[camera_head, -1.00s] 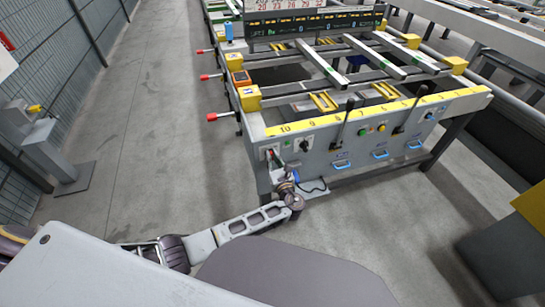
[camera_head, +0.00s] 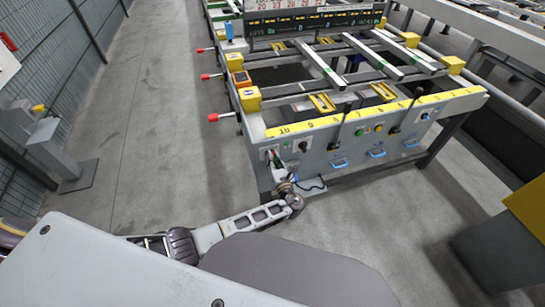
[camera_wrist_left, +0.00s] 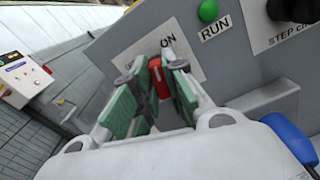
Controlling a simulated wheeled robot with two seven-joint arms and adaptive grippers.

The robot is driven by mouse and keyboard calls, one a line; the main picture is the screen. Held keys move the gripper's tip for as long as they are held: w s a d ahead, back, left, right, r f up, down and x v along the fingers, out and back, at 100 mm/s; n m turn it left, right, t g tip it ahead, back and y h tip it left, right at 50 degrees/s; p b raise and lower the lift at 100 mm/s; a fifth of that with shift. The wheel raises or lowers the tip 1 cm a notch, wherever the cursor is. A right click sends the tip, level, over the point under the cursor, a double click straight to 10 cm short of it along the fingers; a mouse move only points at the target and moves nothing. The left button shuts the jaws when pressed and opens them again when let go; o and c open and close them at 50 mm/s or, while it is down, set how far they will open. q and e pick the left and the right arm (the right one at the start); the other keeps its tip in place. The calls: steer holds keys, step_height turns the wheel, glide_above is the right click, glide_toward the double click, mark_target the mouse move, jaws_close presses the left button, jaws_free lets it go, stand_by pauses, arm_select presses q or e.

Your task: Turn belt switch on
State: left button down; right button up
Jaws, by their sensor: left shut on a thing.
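The belt switch is a red lever (camera_wrist_left: 158,76) on a pale plate (camera_wrist_left: 188,60) with lettering ending in "ON", partly covered by the fingers. In the left wrist view my left gripper (camera_wrist_left: 155,85) has its green-padded fingers on either side of the red lever and is shut on it. In the head view the left gripper (camera_head: 274,162) is at the left end of the table's grey front panel (camera_head: 321,149), and the switch is mostly hidden there. My right gripper is in neither view.
A green RUN button (camera_wrist_left: 208,11) and a black knob (camera_wrist_left: 291,9) sit right of the switch. Black levers (camera_head: 340,122) stand along the panel. Open floor (camera_head: 130,140) lies to the left.

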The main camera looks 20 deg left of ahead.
arm_select(q)
steer(key=shift+d+m+p, duration=0.15)
steer(key=shift+m+p, duration=2.4)
steer(key=shift+m, duration=0.25)
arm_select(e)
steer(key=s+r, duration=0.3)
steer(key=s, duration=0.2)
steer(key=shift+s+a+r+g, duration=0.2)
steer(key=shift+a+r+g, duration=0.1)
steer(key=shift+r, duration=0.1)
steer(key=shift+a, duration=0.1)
arm_select(q)
steer(key=c, duration=1.5)
jaws_free()
steer(key=shift+o, duration=0.2)
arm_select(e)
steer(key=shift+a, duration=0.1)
